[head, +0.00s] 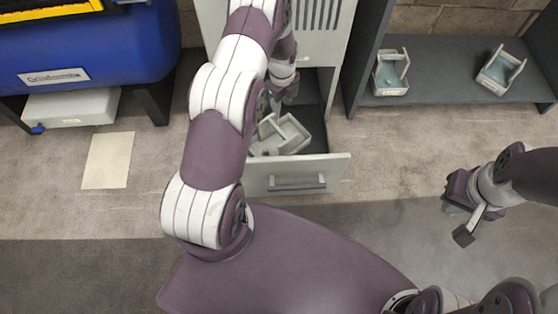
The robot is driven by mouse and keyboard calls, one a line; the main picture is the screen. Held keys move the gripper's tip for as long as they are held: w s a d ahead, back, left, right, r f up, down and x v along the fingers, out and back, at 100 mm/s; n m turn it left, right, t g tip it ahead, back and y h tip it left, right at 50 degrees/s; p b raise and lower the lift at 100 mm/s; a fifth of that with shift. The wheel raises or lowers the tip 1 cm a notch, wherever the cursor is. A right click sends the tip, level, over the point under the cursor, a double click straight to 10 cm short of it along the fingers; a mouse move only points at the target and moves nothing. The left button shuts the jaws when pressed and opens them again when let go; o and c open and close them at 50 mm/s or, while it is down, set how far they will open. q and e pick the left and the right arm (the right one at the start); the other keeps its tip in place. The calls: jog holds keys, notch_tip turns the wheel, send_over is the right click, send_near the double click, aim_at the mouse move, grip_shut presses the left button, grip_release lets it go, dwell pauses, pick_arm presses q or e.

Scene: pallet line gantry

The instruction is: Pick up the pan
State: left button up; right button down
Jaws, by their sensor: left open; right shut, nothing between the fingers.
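I cannot pick out a clear pan in the head view. An open drawer (335,168) of a light grey cabinet (322,48) holds grey, angular, box-like pieces (292,134); my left arm partly hides them, and I cannot tell whether one is the pan. My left gripper (287,98) is over the back part of the drawer, open, with its fingers small and partly hidden by my arm. My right gripper (463,212) is over bare floor at the right, away from the drawer, shut and empty.
A dark shelf (440,70) at the upper right bears two grey open holders, one on the left (391,88) and one on the right (487,80). A blue machine (130,40) stands at the upper left. A pale sheet (108,160) lies on the floor. The floor right of the drawer is clear.

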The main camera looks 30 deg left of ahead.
aim_at(278, 128)
pick_arm(q)
jog(key=shift+m, duration=0.8)
jog(key=f+b, duration=0.1)
jog(key=f, duration=0.3)
jog(key=f+b, duration=0.2)
jog(key=f, duration=0.2)
jog(key=f+b, duration=0.1)
jog(key=f, duration=0.3)
jog(key=shift+w+a+f+b, duration=0.2)
jog(key=shift+a+b, duration=0.1)
jog(key=shift+a, duration=0.1)
jog(key=f+b, duration=0.2)
jog(key=f, duration=0.1)
jog(key=f+b, duration=0.2)
jog(key=shift+s+a+f, duration=0.2)
jog(key=shift+a+f, duration=0.05)
jog(key=shift+r, duration=0.2)
grip_shut()
pick_arm(e)
notch_tip(278, 128, down, 10)
jog(key=shift+f, duration=0.2)
